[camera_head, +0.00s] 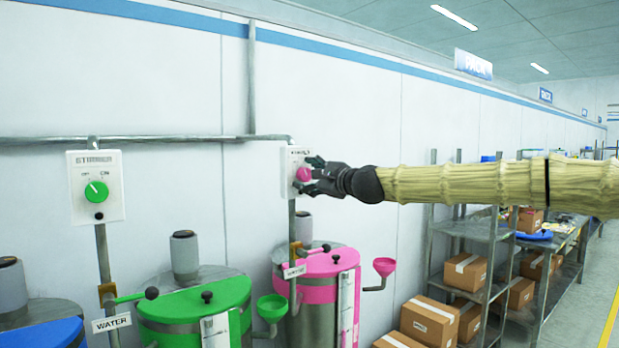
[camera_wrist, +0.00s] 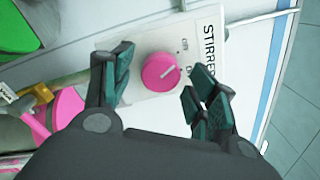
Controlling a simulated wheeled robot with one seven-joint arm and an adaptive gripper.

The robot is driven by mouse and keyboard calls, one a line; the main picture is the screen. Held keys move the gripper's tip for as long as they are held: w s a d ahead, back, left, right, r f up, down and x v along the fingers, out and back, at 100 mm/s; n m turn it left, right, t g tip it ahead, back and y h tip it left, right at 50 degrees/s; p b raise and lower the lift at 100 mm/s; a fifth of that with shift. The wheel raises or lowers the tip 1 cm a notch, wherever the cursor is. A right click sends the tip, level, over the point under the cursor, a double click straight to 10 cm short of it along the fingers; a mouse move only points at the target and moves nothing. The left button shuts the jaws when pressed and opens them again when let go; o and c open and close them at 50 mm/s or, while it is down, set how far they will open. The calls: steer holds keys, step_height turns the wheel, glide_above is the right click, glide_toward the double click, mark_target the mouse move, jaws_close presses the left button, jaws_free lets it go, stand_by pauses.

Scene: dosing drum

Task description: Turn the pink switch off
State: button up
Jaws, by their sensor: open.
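The pink switch (camera_head: 304,174) is a round knob on a white wall panel (camera_head: 294,156), partly hidden by my gripper in the head view. The panel (camera_wrist: 203,47) there reads "STIRRER", cut off in part; the small mark at the pointer's end is too small to read surely. My gripper (camera_head: 312,175) faces the panel from the right. Its fingers (camera_wrist: 155,85) are open, one on each side of the pink switch, with visible gaps and nothing held.
A green switch (camera_head: 96,191) on a similar panel is at left. Below stand a green-lidded drum (camera_head: 190,302) and a pink-lidded drum (camera_head: 325,264) with a pink funnel (camera_head: 384,267). Shelves (camera_head: 478,228) with boxes stand at right. A conduit (camera_head: 180,138) runs along the wall.

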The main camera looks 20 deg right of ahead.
steer(key=v, duration=1.2)
steer(key=shift+w+d, duration=0.1)
stand_by(0.4)
steer(key=w+a+f+n+g, duration=0.1)
steer(key=a+f, duration=0.1)
steer(key=f, duration=0.5)
steer(key=w+a+f+n+g, duration=0.1)
steer(key=a+f, duration=0.2)
steer(key=f, duration=0.4)
steer(key=s+a+f+n+g+h, duration=0.15)
steer(key=s+f, duration=0.25)
steer(key=f, duration=1)
steer(key=s+a+f+n+g+h, duration=0.1)
steer(key=s+a+f+n+g, duration=0.25)
steer(key=f, duration=0.95)
steer(key=s+a+f+n+g+h, duration=0.15)
steer(key=s+f, duration=0.25)
steer(key=f, duration=1)
steer(key=s+f+n+g, duration=0.5)
steer(key=s+f+n, duration=0.1)
steer(key=s+f, duration=1.45)
steer(key=s+d+f+n+g+h, duration=0.1)
steer(key=s+f+n, duration=0.1)
steer(key=s, duration=0.9)
steer(key=s+d+f+n+g+h, duration=0.1)
steer(key=s+f, duration=0.4)
steer(key=s, duration=0.5)
steer(key=shift+s+d+n+g, duration=0.35)
steer(key=shift+n+g, duration=0.4)
steer(key=shift+n, duration=0.5)
